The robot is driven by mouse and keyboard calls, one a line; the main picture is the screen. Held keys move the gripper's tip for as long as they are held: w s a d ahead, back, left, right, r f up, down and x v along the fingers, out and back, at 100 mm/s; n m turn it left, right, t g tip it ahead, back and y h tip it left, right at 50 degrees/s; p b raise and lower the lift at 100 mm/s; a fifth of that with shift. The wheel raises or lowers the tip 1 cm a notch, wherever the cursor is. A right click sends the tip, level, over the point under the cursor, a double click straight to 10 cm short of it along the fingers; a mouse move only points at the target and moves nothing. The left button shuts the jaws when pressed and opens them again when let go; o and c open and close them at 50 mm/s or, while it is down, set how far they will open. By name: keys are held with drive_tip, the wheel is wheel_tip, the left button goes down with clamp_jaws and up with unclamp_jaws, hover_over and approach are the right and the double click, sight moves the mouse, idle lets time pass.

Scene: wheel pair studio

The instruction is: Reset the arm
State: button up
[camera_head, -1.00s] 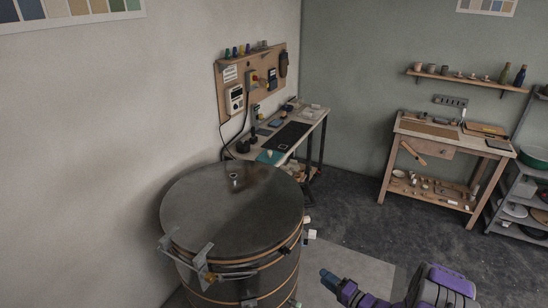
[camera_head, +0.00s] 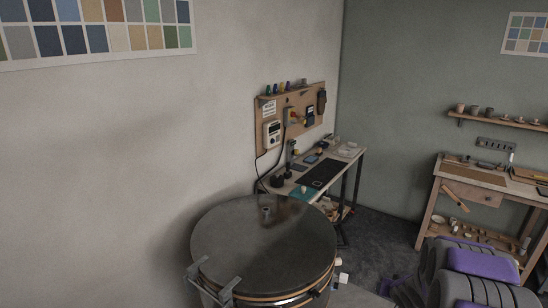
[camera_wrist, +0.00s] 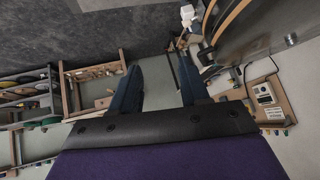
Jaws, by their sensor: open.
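My gripper (camera_wrist: 158,62) shows in the wrist view with its two dark blue fingers spread apart and nothing between them. In the head view, my purple and grey arm is folded large at the lower right corner, and I cannot make out the fingers there. The round kiln (camera_head: 262,252) with a dark lid and metal clamps stands left of my arm. Part of the kiln (camera_wrist: 240,40) shows at the upper right of the wrist view, apart from the fingers.
A narrow table (camera_head: 345,154) and a wall board with controls (camera_head: 272,134) stand behind the kiln. A wooden workbench (camera_head: 478,176) is at the right, below a wall shelf (camera_head: 505,121). The wrist view shows the room tipped over, with shelving (camera_wrist: 30,95) at left. Dark floor lies between.

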drive_tip(key=s+a+r+n+g+h, duration=0.1)
drive_tip(key=s+a+r+g, duration=0.1)
drive_tip(key=s+a+r, duration=0.35)
drive_tip(key=s+a+r+g+h, duration=0.1)
drive_tip(key=s+a+r+g, duration=0.15)
drive_tip(key=s+r, duration=0.6)
drive_tip(key=s+a+r+n+g+y, duration=0.1)
drive_tip(key=s+a, duration=0.3)
drive_tip(key=s, duration=0.5)
drive_tip(key=s+a+n+g+y, duration=0.1)
drive_tip(key=s+a, duration=0.4)
drive_tip(key=s, duration=0.5)
drive_tip(key=s+a+r+n+g+y, duration=0.1)
drive_tip(key=s+a+g, duration=0.2)
drive_tip(key=s, duration=0.7)
drive_tip(key=shift+a+r+b, duration=0.3)
drive_tip(key=shift+a+b, duration=0.15)
drive_tip(key=shift+a, duration=0.45)
drive_tip(key=shift+w+g, duration=0.15)
drive_tip(key=shift+g, duration=0.1)
